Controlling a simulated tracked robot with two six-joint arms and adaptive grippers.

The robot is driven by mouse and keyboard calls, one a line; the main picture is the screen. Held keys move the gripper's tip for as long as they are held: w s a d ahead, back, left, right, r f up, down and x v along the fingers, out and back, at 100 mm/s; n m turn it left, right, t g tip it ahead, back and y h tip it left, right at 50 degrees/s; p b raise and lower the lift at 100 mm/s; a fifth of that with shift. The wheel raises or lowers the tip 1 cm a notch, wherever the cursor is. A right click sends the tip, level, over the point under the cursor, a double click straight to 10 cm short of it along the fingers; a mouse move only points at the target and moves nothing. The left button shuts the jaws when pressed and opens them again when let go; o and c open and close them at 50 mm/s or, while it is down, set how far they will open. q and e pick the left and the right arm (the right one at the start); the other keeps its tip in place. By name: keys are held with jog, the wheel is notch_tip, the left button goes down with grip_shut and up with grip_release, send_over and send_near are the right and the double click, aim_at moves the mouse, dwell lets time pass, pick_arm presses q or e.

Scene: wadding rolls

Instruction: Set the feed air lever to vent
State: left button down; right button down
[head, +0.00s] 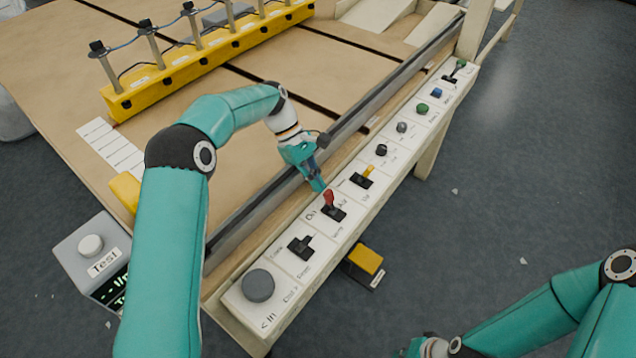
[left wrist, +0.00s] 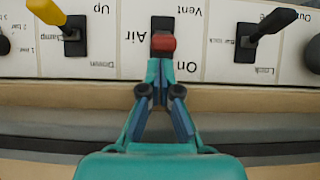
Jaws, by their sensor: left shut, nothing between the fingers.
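The feed air lever (head: 328,197) has a red handle on a black base, set in a white panel marked "Air". In the left wrist view its red handle (left wrist: 163,43) leans to the side of the "On" label, with the black slot showing toward "Vent". The labels appear upside down there. My left gripper (head: 317,184) is shut and empty, its tips right beside the handle on the "On" side; it also shows in the left wrist view (left wrist: 164,68). I cannot tell whether they touch. My right gripper (head: 418,347) is cut off at the bottom edge.
The panel row also holds a yellow lever (head: 367,173), a black lever (head: 301,246), a grey knob (head: 258,285) and several buttons. A dark rail (head: 262,207) runs along the table side. A yellow pedal (head: 366,260) stands on the floor below.

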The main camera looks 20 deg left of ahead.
aim_at(330, 191)
pick_arm(q)
jog(key=shift+s+d+f, duration=0.1)
jog(key=shift+d+f, duration=0.15)
jog(key=shift+f, duration=0.05)
jog(key=shift+r, duration=0.1)
jog(key=shift+d+r+y, duration=0.1)
jog(key=shift+d+y, duration=0.1)
jog(key=shift+y, duration=0.2)
jog(key=shift+s+d, duration=0.1)
jog(key=shift+s+d+r+t+y, duration=0.2)
jog(key=shift+d+r+t+y, duration=0.3)
jog(key=shift+y, duration=0.4)
jog(key=shift+s+d+r+t+y, duration=0.1)
jog(key=shift+s+d+t+y, duration=0.1)
jog(key=shift+d+y, duration=0.3)
jog(key=shift+s+d+t+y, duration=0.1)
jog(key=shift+d+t+y, duration=0.1)
jog(key=shift+d+y, duration=0.3)
jog(key=shift+s+d, duration=0.1)
jog(key=shift+d, duration=0.05)
jog(key=shift+s+d+r+b, duration=0.1)
jog(key=shift+s+d+b, duration=0.1)
jog(key=shift+d+b, duration=0.25)
jog(key=shift+d, duration=0.15)
